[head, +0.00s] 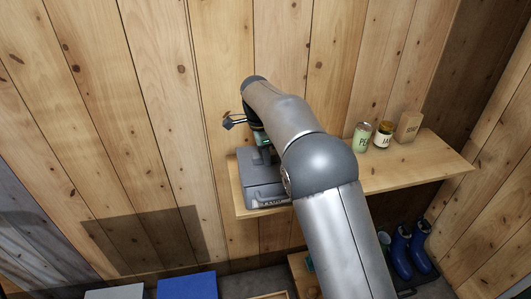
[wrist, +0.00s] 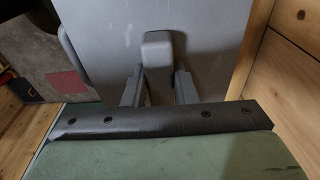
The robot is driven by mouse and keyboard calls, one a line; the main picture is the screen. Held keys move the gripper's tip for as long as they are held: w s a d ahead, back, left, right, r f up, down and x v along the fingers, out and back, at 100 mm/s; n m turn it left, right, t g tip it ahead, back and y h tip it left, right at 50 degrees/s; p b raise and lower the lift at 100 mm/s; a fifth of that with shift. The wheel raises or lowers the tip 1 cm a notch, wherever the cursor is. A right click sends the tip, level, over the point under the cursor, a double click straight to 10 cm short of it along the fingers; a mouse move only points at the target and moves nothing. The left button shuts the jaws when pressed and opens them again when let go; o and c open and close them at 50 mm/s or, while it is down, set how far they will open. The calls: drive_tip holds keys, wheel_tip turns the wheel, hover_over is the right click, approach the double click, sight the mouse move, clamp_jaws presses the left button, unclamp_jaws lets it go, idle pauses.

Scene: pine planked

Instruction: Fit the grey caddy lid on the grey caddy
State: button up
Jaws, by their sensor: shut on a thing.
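The grey caddy (head: 266,196) stands at the left end of the wooden wall shelf in the head view, partly behind my arm. The flat grey lid (head: 250,161) is over its top. In the wrist view the lid (wrist: 215,50) fills the upper middle, with a raised grey knob (wrist: 157,50). My gripper (wrist: 158,75) has a finger on each side of the knob and is shut on it. A curved grey bar (wrist: 72,45) shows at the lid's left edge. I cannot tell whether the lid sits flush, because my arm hides part of the rim.
A green can (head: 362,138), a jar (head: 382,135) and a brown packet (head: 408,126) stand on the shelf (head: 425,165) right of my arm. The plank wall is close behind. Blue boots (head: 408,250) and a blue box (head: 187,286) are below.

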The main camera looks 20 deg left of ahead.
sight(259, 155)
drive_tip(key=shift+f, duration=0.25)
drive_tip(key=o, duration=1.1)
wheel_tip(259, 155, up, 17)
drive_tip(key=s+a+p, duration=0.1)
drive_tip(key=p, duration=0.1)
drive_tip(key=shift+a+r, duration=0.15)
drive_tip(key=shift+a, duration=0.25)
